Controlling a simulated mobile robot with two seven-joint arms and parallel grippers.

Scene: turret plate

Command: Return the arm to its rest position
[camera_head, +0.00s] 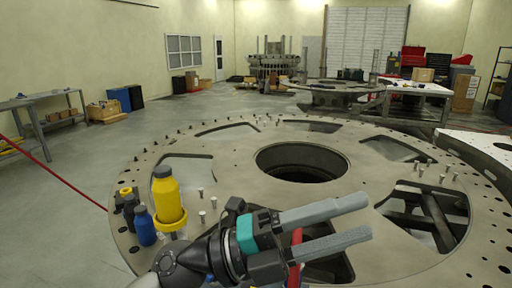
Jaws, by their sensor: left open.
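My left gripper (345,223) is open, its two grey fingers apart and pointing right over the front of the round turret plate (232,168). Nothing shows between the fingers. My left arm comes in from the bottom, left of centre. A yellow bottle (168,196) with a dark cap stands upright on the plate in a yellow ring, left of the gripper and apart from it. A blue bottle (145,226) stands beside it. Something red shows behind the fingers, partly hidden. My right gripper is not in view.
Several bolts (202,216) stand on the plate near the wrist, and others stand at its back and right. The plate has a large central hole (300,163) and several cutouts. A red strap (62,176) runs at the left. A workbench (418,88) stands far back right.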

